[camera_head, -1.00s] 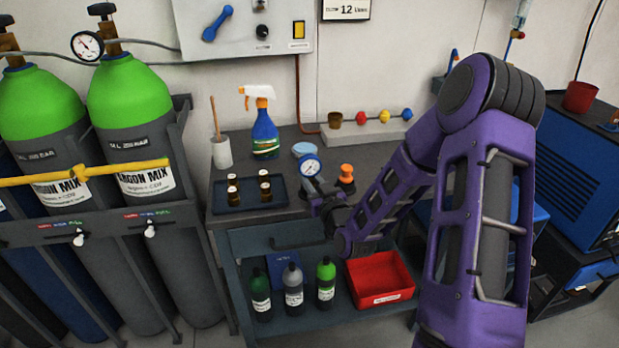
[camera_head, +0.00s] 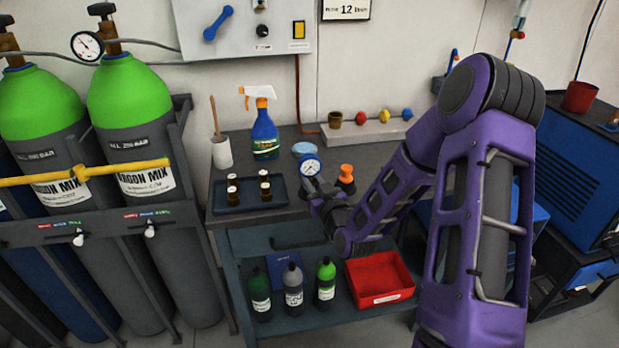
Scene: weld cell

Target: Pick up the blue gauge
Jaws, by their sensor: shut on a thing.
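The blue gauge (camera_head: 309,167) is a small round dial with a white face and a blue rim. The fingertips are small and dark here, and the exact contact is hard to see. I cannot tell whether the gauge touches the bench.
A light blue round item (camera_head: 304,149) lies behind the gauge. An orange-topped item (camera_head: 346,176) stands close on the right. A dark tray (camera_head: 279,196) with several small bottles is on the left. A spray bottle (camera_head: 265,135) and a rack (camera_head: 372,130) with coloured knobs stand behind.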

